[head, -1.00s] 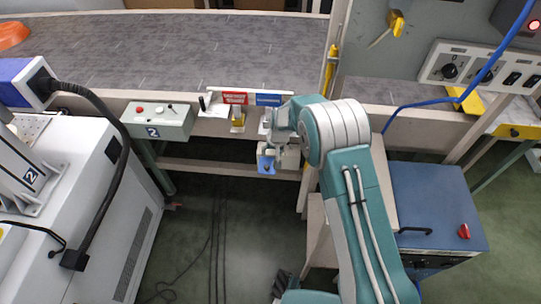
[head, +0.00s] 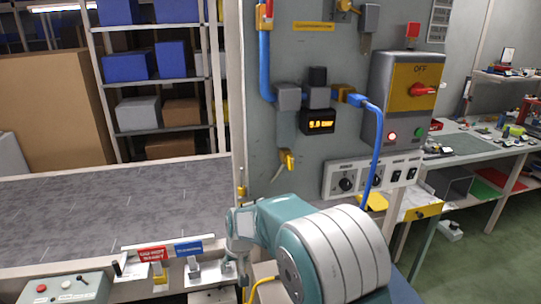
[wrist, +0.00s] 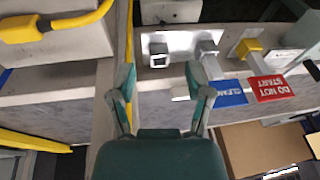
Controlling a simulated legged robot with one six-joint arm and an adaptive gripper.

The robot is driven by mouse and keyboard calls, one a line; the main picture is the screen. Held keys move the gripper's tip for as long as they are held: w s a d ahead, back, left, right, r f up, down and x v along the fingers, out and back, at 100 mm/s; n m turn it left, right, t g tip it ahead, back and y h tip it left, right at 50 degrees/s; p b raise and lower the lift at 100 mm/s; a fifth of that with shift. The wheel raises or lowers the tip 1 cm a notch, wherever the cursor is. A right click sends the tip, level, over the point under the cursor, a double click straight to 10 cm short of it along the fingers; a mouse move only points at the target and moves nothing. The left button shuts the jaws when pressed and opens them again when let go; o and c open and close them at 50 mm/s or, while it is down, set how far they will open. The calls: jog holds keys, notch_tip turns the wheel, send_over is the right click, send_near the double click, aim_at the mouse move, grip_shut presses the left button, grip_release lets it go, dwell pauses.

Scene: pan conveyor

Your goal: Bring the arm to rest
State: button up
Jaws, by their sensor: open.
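My teal and white arm (head: 335,262) rises from the bottom of the head view, bent toward the conveyor's front edge. Its wrist end is just right of the red and blue signs; the fingers are hard to make out there. In the wrist view my gripper (wrist: 160,80) has its two fingers spread apart with nothing between them. A blue sign (wrist: 229,94) and a red "DO NOT START" sign (wrist: 269,89) lie beyond and right of the fingers, apart from them.
The conveyor's grey bed (head: 110,215) is bare. A control box (head: 65,290) is at lower left. A wall panel (head: 300,60) with switches and a blue pipe stands behind the arm.

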jog(key=s+d+r+m+t, duration=0.1)
jog(key=s+d+r, duration=0.4)
jog(key=d+r, duration=0.3)
jog(key=s+d+r+m+t, duration=0.1)
jog(key=s+d+r, duration=0.5)
jog(key=d+r, duration=0.15)
jog(key=s+d+r+h, duration=0.1)
jog(key=s+d, duration=0.4)
jog(key=s, duration=0.4)
jog(key=s+d+r+m+t+h, duration=0.1)
jog(key=s+d+r, duration=0.1)
jog(key=s+d, duration=0.3)
jog(key=s, duration=0.4)
jog(key=shift+d+r+m, duration=0.15)
jog(key=shift+m, duration=0.15)
